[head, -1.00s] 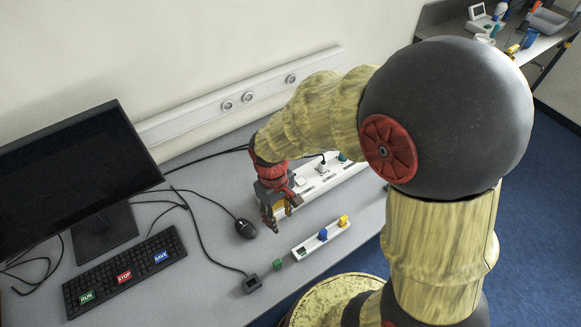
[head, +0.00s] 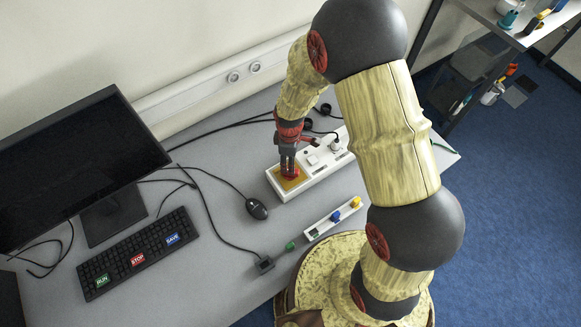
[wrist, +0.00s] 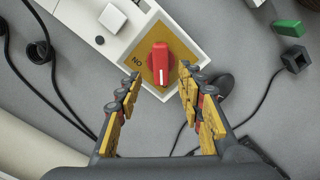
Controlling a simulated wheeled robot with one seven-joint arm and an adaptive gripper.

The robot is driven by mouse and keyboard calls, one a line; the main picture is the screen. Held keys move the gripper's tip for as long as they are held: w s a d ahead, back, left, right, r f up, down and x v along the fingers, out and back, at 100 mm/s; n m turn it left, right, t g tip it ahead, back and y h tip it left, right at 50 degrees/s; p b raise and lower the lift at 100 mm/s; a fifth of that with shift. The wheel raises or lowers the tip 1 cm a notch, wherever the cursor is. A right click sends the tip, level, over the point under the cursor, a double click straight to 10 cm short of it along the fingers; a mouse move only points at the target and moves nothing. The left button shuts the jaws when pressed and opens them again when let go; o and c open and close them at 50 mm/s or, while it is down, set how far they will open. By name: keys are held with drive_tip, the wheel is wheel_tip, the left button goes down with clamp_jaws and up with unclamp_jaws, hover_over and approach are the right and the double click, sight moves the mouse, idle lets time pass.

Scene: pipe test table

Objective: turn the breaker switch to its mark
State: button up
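The breaker switch (wrist: 159,62) is a red knob with a white line on its lower end in the wrist view. It sits on a yellow plate (wrist: 177,49) lettered on its left side, at the end of a white panel (head: 318,172). The white line points down and slightly right in that view, away from the lettering. My gripper (wrist: 161,80) is open, its yellow-padded fingers apart on either side of the knob's lower end. I cannot tell whether they touch it.
The panel also carries a white block (wrist: 112,18) and a black button. A mouse (head: 257,209), keyboard (head: 138,253) and monitor (head: 78,165) stand to the left. A small white tray (head: 334,217) with coloured pieces and a green block (head: 290,246) lie in front. Cables cross the table.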

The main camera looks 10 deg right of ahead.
wheel_tip(320, 180, down, 6)
drive_tip(key=shift+r+b, duration=0.15)
drive_tip(key=shift+b, duration=0.15)
drive_tip(key=shift+c, duration=1.3)
clamp_jaws()
